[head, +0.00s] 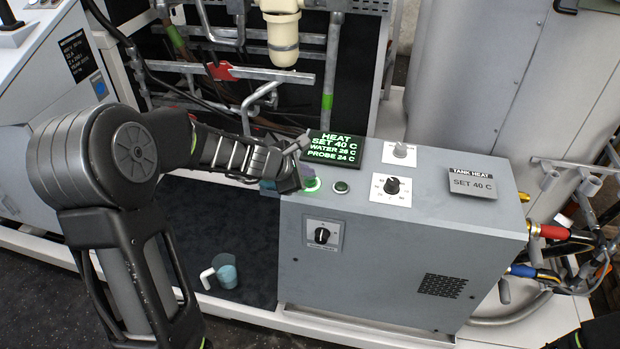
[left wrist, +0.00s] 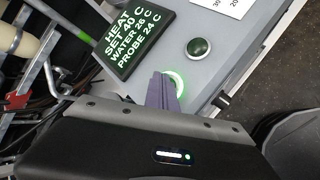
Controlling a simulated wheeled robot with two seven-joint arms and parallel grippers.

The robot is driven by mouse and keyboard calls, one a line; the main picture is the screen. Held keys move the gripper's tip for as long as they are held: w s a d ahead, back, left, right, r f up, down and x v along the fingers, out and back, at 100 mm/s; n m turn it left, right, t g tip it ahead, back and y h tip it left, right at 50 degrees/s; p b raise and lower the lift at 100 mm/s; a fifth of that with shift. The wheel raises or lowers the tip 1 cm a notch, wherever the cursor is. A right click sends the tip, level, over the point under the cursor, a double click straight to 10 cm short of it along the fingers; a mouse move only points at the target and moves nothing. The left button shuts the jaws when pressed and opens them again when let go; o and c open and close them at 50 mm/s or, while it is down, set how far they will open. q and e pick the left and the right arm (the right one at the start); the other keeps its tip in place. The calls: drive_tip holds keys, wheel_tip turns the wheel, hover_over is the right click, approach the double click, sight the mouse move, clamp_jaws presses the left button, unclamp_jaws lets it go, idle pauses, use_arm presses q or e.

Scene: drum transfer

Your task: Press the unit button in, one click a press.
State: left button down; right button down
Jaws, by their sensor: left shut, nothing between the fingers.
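A grey control box (head: 400,255) carries a black display (head: 336,147) with green text: HEAT, SET 40 C, WATER 26 C, PROBE 24 C. In front of the display are a button with a lit pale-green ring (head: 313,184) and a dark green round button (head: 341,187); neither has a readable label. My left gripper (head: 300,181) is shut and empty, its tips at the lit-ring button. In the left wrist view the fingers (left wrist: 161,93) cover part of the lit ring (left wrist: 177,80); contact cannot be told. The dark green button (left wrist: 199,47) is clear of them. My right gripper is out of view.
The box top also has a black dial (head: 392,186), a pale knob (head: 400,150) and a TANK HEAT plate (head: 472,184) reading SET 40 C. A selector knob (head: 322,235) is on its front. A jug (head: 224,271) stands on the dark floor mat. Pipes run behind.

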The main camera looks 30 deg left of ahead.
sight(307, 183)
use_arm(q)
drive_tip(key=shift+r, duration=0.3)
wheel_tip(307, 183, up, 6)
drive_tip(key=p, duration=0.6)
drive_tip(key=shift+f, duration=0.1)
idle(0.6)
